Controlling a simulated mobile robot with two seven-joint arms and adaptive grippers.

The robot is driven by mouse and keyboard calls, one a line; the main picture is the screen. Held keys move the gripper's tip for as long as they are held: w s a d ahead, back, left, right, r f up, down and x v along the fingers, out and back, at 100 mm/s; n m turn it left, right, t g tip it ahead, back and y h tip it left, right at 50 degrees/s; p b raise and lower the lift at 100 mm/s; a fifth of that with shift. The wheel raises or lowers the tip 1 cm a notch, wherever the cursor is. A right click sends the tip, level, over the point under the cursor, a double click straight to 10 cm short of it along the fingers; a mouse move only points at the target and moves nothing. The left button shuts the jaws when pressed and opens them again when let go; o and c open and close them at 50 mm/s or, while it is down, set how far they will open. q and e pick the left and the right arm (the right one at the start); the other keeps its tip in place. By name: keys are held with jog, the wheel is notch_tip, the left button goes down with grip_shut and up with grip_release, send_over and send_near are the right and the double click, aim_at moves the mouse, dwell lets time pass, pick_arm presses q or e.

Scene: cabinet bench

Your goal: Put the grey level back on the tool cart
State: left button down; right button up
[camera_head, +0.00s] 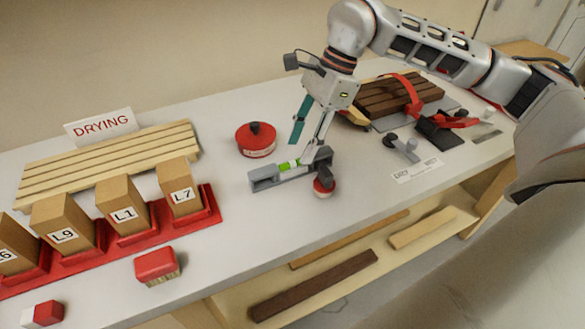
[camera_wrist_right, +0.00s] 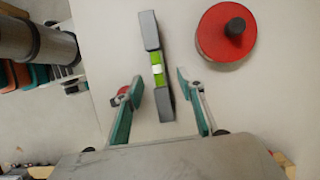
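The grey level (camera_head: 265,178) lies on the white bench near its middle, with a bright green vial section at its centre. It also shows in the wrist view (camera_wrist_right: 150,32), running lengthwise between the fingers. My right gripper (camera_head: 307,150) is over the level from above. In the wrist view its teal fingers (camera_wrist_right: 158,76) are spread, one on each side of the level, with visible gaps. The level's near end is close to the gripper's palm in that view. My left gripper is in neither view. I cannot make out the tool cart for sure.
A red round tin (camera_head: 257,140) stands behind the level. A small red-based object (camera_head: 324,187) with a dark top is close to its right end. A red brush (camera_head: 157,266) and a red rack (camera_head: 211,205) of blocks are left. A slatted brown board (camera_head: 380,98) is right.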

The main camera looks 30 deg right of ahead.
aim_at(293, 161)
jog(key=x, duration=0.5)
jog(key=shift+s+a+f, duration=0.2)
jog(key=shift+a, duration=0.2)
grip_shut()
